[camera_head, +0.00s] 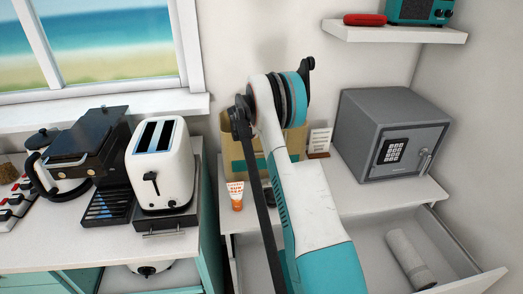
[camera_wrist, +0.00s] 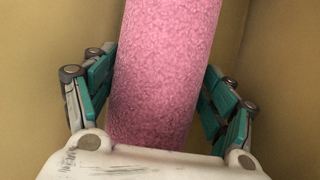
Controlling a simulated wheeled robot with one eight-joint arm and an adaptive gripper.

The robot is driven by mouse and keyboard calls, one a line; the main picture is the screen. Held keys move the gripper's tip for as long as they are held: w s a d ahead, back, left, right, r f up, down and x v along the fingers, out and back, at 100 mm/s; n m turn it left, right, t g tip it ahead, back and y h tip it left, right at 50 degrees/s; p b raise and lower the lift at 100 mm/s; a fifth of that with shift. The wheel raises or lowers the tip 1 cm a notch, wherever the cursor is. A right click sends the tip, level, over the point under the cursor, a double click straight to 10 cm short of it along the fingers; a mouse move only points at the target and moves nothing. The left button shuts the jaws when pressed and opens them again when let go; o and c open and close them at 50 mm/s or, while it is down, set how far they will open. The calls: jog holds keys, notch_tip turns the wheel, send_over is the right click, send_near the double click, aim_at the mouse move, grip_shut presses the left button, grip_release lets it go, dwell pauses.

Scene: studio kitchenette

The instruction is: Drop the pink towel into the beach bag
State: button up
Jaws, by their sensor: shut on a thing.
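The pink towel (camera_wrist: 168,65) is a rolled, fuzzy cylinder and fills the middle of the wrist view. My gripper (camera_wrist: 158,85) is shut on it, with teal finger links on both sides of the roll. Tan walls surround the gripper and towel in the wrist view, apparently the inside of the beach bag (camera_wrist: 40,60). In the head view the beach bag (camera_head: 233,157), tan with a teal band, stands on the white counter, partly behind my arm. The gripper and pink towel are hidden in the head view. The towel's lower end is out of sight.
An orange-and-white sunscreen tube (camera_head: 235,195) stands in front of the bag. A small sign (camera_head: 319,142) and a grey safe (camera_head: 393,135) are to the right. An open drawer (camera_head: 360,250) below holds a pale roll (camera_head: 410,258). A white toaster (camera_head: 160,165) stands left.

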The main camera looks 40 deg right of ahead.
jog(key=o, duration=1.3)
jog(key=shift+r, duration=0.1)
jog(key=v, duration=1.2)
